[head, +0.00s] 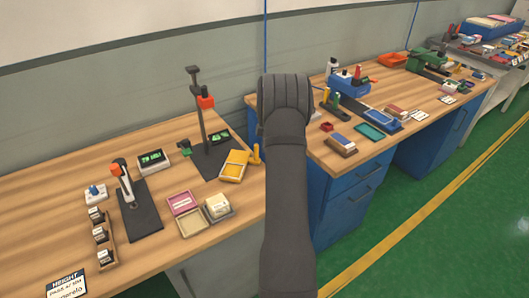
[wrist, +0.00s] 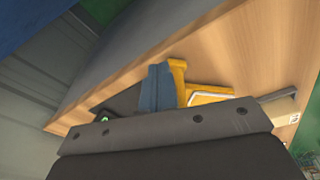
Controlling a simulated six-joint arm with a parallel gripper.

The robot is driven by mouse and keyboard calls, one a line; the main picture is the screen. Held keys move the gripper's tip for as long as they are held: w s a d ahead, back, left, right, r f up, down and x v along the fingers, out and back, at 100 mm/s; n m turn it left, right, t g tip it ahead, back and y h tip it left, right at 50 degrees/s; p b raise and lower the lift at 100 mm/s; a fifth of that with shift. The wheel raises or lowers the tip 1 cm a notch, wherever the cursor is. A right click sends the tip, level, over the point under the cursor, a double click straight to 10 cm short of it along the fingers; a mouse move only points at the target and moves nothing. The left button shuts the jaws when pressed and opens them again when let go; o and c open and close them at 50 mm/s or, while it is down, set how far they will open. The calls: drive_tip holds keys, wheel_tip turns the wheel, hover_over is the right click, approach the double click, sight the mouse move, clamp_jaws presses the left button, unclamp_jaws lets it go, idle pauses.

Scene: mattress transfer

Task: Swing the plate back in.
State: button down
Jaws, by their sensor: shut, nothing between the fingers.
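A yellow plate (head: 235,166) with a paler top is at the right end of the left bench. It is beside the dark base of a tall stand (head: 199,120) with a red-orange block on its post. A yellow upright handle (head: 255,153) rises at the plate's right side. In the wrist view, my gripper (wrist: 158,72) is shut and empty, its blue-grey fingers just left of the yellow handle (wrist: 178,72) and in front of part of the plate (wrist: 205,97). I cannot tell whether they touch. In the head view my arm hides the gripper.
A small green-lit display (head: 219,138) is beside the stand. Pink (head: 184,203) and tan (head: 193,222) trays and a cream block (head: 217,205) are in front of the plate. A second, shorter stand (head: 138,210) is at left. The right bench (head: 350,160) holds many items.

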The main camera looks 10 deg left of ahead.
drive_tip(key=s+d+r+m+t+y, duration=0.1)
drive_tip(key=s+d+r+m+y, duration=0.25)
drive_tip(key=m, duration=0.55)
drive_tip(key=s+d+r+m+t+y, duration=0.1)
drive_tip(key=s+d+r+m+y, duration=0.15)
drive_tip(key=d+m, duration=0.4)
drive_tip(key=shift+m+h, duration=0.4)
drive_tip(key=shift+m, duration=0.45)
drive_tip(key=x, duration=1)
drive_tip(key=shift+s+a+f, duration=0.1)
drive_tip(key=shift+s+a, duration=0.2)
drive_tip(key=shift+a, duration=0.2)
drive_tip(key=a, duration=0.1)
drive_tip(key=s+a, duration=0.1)
drive_tip(key=a, duration=0.1)
drive_tip(key=shift+a+f, duration=0.1)
drive_tip(key=shift+f, duration=0.1)
drive_tip(key=shift+s+a, duration=0.15)
drive_tip(key=shift+a, duration=0.25)
drive_tip(key=shift+s, duration=0.15)
